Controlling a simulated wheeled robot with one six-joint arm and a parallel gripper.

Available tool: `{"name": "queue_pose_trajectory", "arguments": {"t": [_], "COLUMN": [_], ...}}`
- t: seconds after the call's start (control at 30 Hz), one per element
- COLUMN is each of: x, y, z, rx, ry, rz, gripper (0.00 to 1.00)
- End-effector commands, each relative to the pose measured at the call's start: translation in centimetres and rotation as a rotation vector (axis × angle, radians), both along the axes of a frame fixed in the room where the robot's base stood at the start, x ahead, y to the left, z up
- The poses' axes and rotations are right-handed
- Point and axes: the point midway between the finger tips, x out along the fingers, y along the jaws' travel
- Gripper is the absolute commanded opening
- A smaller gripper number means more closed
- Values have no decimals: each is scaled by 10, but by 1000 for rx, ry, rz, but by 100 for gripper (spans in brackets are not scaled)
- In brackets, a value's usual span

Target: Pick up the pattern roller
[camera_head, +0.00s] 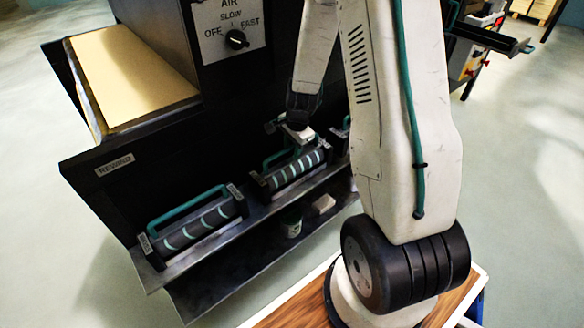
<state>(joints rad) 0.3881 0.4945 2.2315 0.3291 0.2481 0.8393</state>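Dark rollers with pale curved bands and teal handles lie in a row on a black shelf. The left roller (197,224) rests in its holder, clear of my arm. The middle roller (293,172) is also in its holder, with its teal handle (277,158) above it. A third roller is mostly hidden behind my arm, with part of its end showing. I cannot tell which one is the pattern roller. My gripper (296,134) is over the middle roller, close to its handle. Its fingertips are too small and dark to show whether they are open or touch the handle.
A small cup (292,224) and a pale block (323,203) sit on a lower ledge. Open floor lies to the left.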

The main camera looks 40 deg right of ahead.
Motion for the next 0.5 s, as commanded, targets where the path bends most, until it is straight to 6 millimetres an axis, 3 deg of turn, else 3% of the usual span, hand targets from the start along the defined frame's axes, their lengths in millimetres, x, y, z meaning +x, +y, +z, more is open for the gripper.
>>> {"name": "queue_pose_trajectory", "arguments": {"t": [0.17,0.3,0.5], "x": [0,0,0], "y": [0,0,0], "z": [0,0,0], "rx": [0,0,0], "ry": [0,0,0], "rz": [0,0,0], "gripper": [36,3,0]}}
